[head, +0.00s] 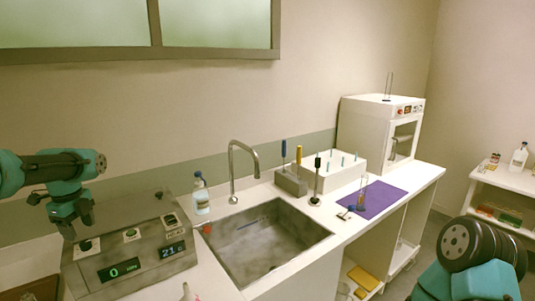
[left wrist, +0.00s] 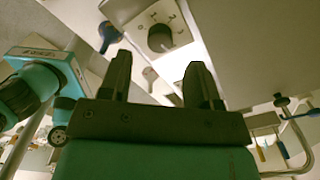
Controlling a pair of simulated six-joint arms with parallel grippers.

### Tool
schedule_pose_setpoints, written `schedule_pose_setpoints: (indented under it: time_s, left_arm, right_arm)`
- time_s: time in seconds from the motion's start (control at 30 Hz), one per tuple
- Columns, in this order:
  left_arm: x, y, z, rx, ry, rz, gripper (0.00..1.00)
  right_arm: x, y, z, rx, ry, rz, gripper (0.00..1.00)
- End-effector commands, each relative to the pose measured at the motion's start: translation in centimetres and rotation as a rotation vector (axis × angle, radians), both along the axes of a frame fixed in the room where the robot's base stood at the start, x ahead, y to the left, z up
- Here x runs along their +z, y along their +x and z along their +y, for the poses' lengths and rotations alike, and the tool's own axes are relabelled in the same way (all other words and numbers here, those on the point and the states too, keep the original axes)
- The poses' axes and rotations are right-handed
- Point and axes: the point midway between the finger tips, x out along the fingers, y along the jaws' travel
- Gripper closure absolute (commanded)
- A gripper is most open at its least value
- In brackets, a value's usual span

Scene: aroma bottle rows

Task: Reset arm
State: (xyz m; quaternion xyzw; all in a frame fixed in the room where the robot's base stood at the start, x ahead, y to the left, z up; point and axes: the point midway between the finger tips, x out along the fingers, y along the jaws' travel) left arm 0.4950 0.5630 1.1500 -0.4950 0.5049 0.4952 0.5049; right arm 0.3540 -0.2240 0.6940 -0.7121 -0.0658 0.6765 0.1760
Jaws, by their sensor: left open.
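My left gripper (head: 76,222) hangs at the left in the head view, above the left end of a grey machine. Nothing shows between its fingers. In the left wrist view, the two dark fingers of the left gripper (left wrist: 158,82) stand apart with an empty gap, and a panel with a dark knob (left wrist: 160,38) lies beyond them. My right arm shows only as teal and dark links at the lower right of the head view. Its gripper is outside the picture there.
The grey machine (head: 150,236) has number displays. A sink (head: 262,243) with a tall tap is to its right, beside a white bottle (head: 201,200). Farther right are a grey tool holder (head: 290,184), a purple mat (head: 381,199) and a white oven (head: 372,135). Air above the counter is clear.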

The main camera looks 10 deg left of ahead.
Motion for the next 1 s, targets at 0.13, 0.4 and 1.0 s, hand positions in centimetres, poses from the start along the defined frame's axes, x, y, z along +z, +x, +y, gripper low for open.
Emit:
schedule_pose_setpoints:
  time_s: [0.13,0.4,1.0]
  left_arm:
    - [2.4,0.1,0.0,0.000,0.002,-0.004,0.43]
    - [6.7,0.1,0.0,0.000,0.001,-0.004,0.43]
    - [12.0,0.0,0.0,0.000,0.000,0.002,0.43]
  right_arm:
    - [0.0,0.0,0.0,0.000,0.000,0.000,0.57]
    - [0.0,0.0,0.0,0.000,0.000,0.000,0.57]
    - [0.0,0.0,0.0,0.000,0.000,0.000,0.57]
